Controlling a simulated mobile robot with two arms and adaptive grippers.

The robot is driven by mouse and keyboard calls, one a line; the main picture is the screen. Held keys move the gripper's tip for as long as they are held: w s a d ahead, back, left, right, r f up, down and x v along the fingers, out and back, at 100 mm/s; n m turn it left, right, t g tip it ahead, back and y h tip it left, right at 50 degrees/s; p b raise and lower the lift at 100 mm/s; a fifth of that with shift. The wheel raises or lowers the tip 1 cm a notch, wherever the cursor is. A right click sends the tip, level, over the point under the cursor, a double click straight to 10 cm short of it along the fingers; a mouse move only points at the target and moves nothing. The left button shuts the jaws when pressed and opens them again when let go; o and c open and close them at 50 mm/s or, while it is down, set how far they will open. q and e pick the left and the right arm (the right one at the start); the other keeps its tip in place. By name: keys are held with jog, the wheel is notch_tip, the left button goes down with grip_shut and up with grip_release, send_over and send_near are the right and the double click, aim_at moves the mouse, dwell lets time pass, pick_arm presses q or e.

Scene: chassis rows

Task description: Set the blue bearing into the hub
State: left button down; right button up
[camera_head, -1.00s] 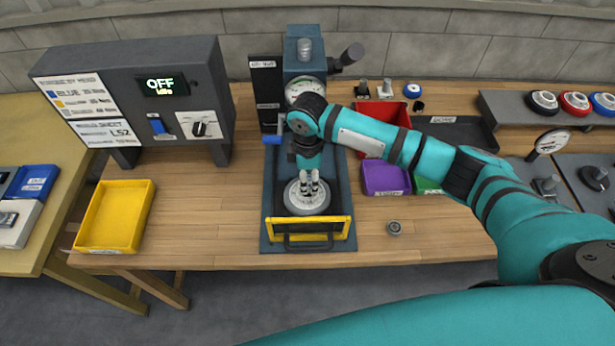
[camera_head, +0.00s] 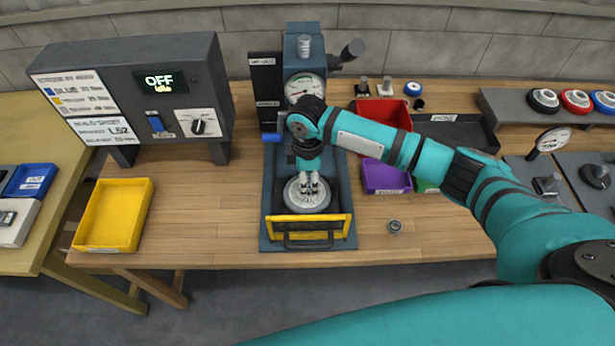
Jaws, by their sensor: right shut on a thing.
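A grey round hub (camera_head: 294,199) sits on the base of the blue press (camera_head: 270,222), behind a yellow guard bar. My right gripper (camera_head: 311,190) points down over the middle of the hub, fingertips at its centre. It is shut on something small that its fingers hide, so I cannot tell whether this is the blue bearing. A small blue-and-white round part (camera_head: 412,89) stands at the back, right of the press; I cannot tell what it is. A small grey ring-like part (camera_head: 394,226) lies on the front of the bench. My left gripper is not in view.
The press column and dial gauge (camera_head: 304,86) stand just behind my right gripper. A yellow tray (camera_head: 88,238), a grey control box reading OFF (camera_head: 133,60), a red bin (camera_head: 397,112) and a purple bin (camera_head: 386,178) stand around.

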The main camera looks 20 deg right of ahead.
jog(key=shift+f, duration=0.25)
jog(key=shift+f+p, duration=0.3)
jog(key=shift+f, duration=0.1)
dwell(0.7)
jog(key=shift+s, duration=0.1)
jog(key=o, duration=1.3)
jog(key=shift+f, duration=0.15)
jog(key=shift+c, duration=0.2)
notch_tip(320, 180, up, 12)
